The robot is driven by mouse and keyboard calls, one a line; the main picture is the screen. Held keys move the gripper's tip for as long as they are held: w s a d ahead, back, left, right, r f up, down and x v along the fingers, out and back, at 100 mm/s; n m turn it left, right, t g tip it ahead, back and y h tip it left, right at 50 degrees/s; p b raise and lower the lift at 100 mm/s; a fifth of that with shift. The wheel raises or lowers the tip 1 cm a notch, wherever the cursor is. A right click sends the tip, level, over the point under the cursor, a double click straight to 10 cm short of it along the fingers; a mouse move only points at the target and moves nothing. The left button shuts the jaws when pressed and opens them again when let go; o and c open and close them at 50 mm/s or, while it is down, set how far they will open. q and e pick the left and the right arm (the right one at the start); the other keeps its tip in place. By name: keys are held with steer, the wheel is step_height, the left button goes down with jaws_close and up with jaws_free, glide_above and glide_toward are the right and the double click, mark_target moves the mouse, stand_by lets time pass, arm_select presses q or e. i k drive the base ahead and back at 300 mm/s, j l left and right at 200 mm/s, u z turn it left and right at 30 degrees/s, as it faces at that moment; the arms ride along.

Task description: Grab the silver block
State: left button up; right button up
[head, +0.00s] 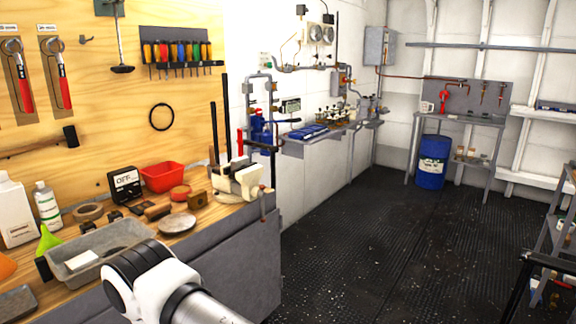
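I cannot clearly make out a silver block in the head view. A grey flat-topped piece (16,302) lies at the workbench's lower left corner, cut by the picture edge; I cannot tell what it is. A pale whitish block (82,260) lies inside a grey metal tray (128,233) on the wooden workbench. A white arm link of mine with a black ribbed joint rises at the bottom, in front of the bench, and covers part of the tray's near side. Neither gripper shows.
The bench also holds a red bin (163,176), an OFF-labelled meter (125,184), a brass-coloured block (197,199), a round grey plate (177,223), a vise (240,180) and bottles (48,205). A blue drum (432,162) stands farther back. The dark floor (400,240) is open.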

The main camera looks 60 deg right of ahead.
mark_target(236, 163)
steer(key=z, duration=1.65)
